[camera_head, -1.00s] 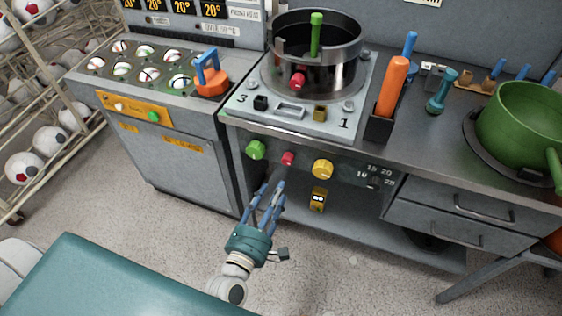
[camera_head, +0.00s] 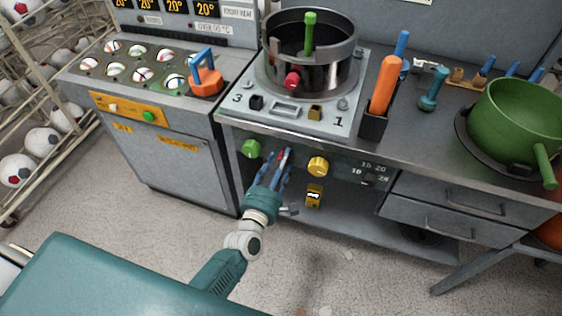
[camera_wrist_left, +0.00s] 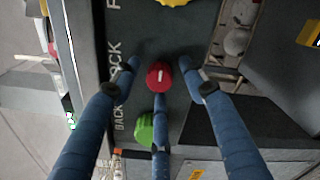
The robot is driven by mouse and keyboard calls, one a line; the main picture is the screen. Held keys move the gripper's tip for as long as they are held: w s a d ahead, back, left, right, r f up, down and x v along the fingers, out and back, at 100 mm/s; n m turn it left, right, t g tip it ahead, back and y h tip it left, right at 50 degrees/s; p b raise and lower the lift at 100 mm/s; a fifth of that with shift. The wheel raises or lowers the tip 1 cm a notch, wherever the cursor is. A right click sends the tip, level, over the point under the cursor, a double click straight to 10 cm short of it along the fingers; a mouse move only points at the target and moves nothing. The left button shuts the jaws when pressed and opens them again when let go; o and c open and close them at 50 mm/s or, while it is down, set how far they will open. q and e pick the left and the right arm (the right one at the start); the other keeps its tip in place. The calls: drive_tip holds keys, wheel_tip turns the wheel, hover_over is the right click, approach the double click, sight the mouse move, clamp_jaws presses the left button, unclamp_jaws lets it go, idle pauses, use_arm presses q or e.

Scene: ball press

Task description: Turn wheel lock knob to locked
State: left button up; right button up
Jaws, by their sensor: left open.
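The red knob (camera_head: 283,155) is on the front panel under the press, between a green knob (camera_head: 251,149) and a yellow knob (camera_head: 317,167). In the left wrist view the red knob (camera_wrist_left: 158,76) has a white mark on its face, and lettering ending in "OCK" is beside it. My left gripper (camera_head: 277,156) is open, with its blue fingers spread around the red knob. In the wrist view its fingertips (camera_wrist_left: 164,75) lie either side of the knob and a third finger is below it; contact cannot be told. My right gripper is not in view.
The press (camera_head: 310,60) stands on the counter above the panel. The green (camera_wrist_left: 144,128) and yellow (camera_wrist_left: 175,2) knobs are close on either side of my fingers. A small yellow object (camera_head: 314,195) is below the panel. A teal surface (camera_head: 90,280) is in the foreground.

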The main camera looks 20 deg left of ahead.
use_arm(q)
drive_tip(key=c, duration=0.3)
clamp_jaws()
drive_tip(key=shift+m+p, duration=1.8)
drive_tip(key=shift+m, duration=7.2)
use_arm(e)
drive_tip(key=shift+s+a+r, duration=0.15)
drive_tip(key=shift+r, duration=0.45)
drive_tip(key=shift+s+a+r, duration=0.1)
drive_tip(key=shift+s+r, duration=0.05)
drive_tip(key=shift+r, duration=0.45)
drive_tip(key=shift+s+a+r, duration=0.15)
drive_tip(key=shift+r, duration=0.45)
